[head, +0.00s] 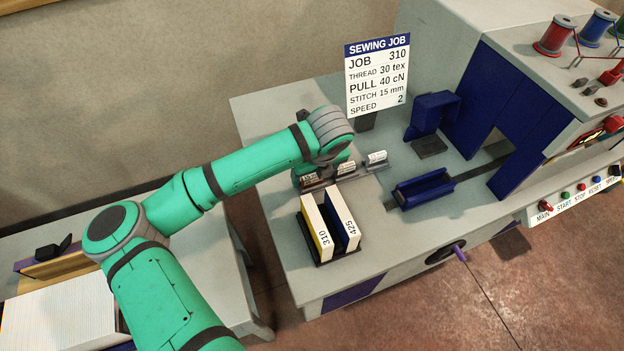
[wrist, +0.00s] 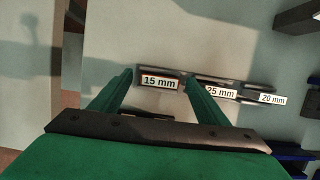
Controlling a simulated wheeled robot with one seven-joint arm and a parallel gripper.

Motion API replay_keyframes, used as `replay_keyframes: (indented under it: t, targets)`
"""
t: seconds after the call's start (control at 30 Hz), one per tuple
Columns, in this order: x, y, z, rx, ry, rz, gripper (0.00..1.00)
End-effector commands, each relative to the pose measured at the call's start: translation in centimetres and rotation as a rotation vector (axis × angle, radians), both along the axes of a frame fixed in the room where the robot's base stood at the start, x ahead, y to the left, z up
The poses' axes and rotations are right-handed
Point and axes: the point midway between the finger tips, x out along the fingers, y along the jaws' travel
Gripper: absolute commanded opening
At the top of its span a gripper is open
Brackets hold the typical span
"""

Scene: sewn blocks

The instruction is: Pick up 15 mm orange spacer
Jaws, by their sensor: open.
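The 15 mm spacer (wrist: 160,83) shows in the wrist view by its white label, with a reddish-brown edge around it. In the head view it is the leftmost spacer (head: 312,183) of the row, brownish and partly hidden by my gripper. My gripper (wrist: 158,79) is open, with one green finger on each side of the 15 mm label in the wrist view. I cannot tell whether the fingers touch the spacer or how far above it they are. The 25 mm spacer (wrist: 220,92) sits just right of the right finger, its label partly covered.
The 20 mm spacer (wrist: 272,99) stands at the right end of the row. In the head view, a dark holder with white blocks (head: 324,243) marked 310 and 425 stands in front. A blue cradle (head: 424,190) and the sewing machine (head: 520,100) are to the right.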

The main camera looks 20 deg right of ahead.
Motion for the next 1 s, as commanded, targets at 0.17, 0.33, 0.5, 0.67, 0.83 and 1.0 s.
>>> replay_keyframes:
  t: [0.17, 0.33, 0.5, 0.67, 0.83, 1.0]
  targets:
    - [0.0, 0.0, 0.0, 0.000, 0.000, 0.000, 0.52]
    - [0.0, 0.0, 0.1, 0.000, 0.000, 0.000, 0.22]
    - [0.0, -0.1, 0.1, 0.000, 0.000, -0.001, 0.22]
    - [0.0, 0.1, 0.4, 0.000, 0.000, 0.001, 0.22]
    - [0.1, 0.1, 1.7, 0.000, -0.002, 0.002, 0.22]
    - [-0.9, 0.2, 4.3, -0.001, -0.003, -0.002, 0.22]
